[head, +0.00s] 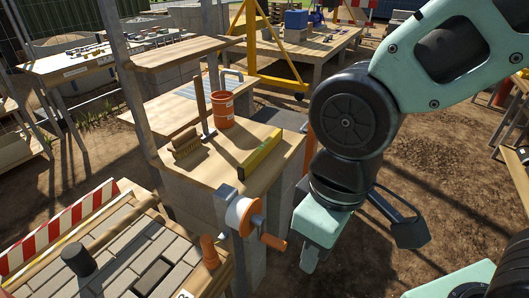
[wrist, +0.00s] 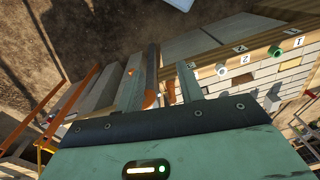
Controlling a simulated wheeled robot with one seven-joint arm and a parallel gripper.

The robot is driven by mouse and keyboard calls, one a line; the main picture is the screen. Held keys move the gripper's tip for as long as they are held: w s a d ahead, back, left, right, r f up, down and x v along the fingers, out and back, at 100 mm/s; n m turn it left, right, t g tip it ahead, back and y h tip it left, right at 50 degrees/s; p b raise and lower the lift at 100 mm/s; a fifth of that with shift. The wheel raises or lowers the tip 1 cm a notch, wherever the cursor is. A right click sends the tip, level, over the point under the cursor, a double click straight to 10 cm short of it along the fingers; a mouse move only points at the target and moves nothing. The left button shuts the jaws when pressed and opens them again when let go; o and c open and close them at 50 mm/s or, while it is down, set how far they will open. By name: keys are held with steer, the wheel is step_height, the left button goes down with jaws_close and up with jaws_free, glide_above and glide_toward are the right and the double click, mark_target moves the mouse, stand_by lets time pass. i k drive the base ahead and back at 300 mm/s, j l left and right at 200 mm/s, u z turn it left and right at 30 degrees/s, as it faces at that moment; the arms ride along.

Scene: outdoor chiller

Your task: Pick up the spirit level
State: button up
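The spirit level (head: 260,152) is a yellow bar with a dark strip along its side. In the head view it lies on the wooden top of a workbench (head: 222,172), near the right edge. My gripper (wrist: 159,82) hangs to the right of and in front of this bench in the head view, apart from the level. In the wrist view its two fingers stand apart with nothing held between them. I cannot make out the level in the wrist view.
A reel with an orange handle (head: 245,216) is fixed at the bench's front corner. A paving display (head: 125,250) is at the front left. Open dirt ground lies right.

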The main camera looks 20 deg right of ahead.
mark_target(249, 164)
steer(key=i+l+u, duration=0.3)
steer(key=i+l, duration=0.15)
steer(key=i+l+u, duration=0.15)
steer(key=l, duration=0.3)
steer(key=i+l+u, duration=0.35)
steer(key=l, duration=0.35)
steer(key=i+l+u, duration=0.15)
steer(key=l, duration=0.25)
steer(key=i, duration=0.05)
